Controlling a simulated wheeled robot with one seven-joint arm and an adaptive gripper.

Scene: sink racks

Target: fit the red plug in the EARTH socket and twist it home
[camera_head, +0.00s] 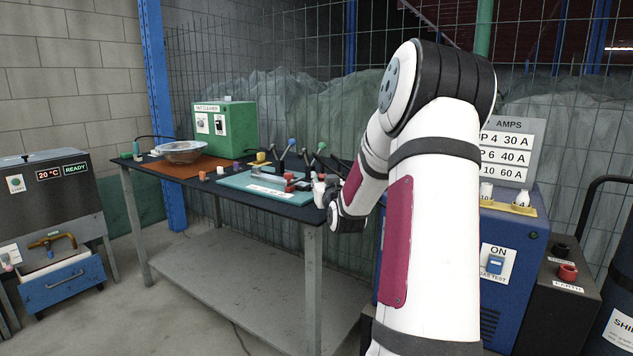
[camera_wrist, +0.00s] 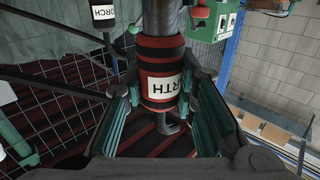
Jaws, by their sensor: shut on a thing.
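The red plug (camera_wrist: 158,52) is a red and black banded cylinder with a white label reading "RTH", upside down in the wrist view. It lies between the two teal fingers of my gripper (camera_wrist: 163,98), which is shut on it. A dark bent piece shows at its lower end, and a grey part shows beyond its top end. In the head view my arm reaches to the right end of the bench, and the plug cannot be made out there. The EARTH socket (camera_head: 567,272) is a red round fitting above an EARTH label on a dark box at the right.
The dark bench (camera_head: 290,207) holds a teal mat, a metal bowl (camera_head: 180,150), a green cleaner box (camera_head: 234,127) and small parts. A blue machine (camera_head: 500,270) stands left of the socket box. Wire mesh stands behind.

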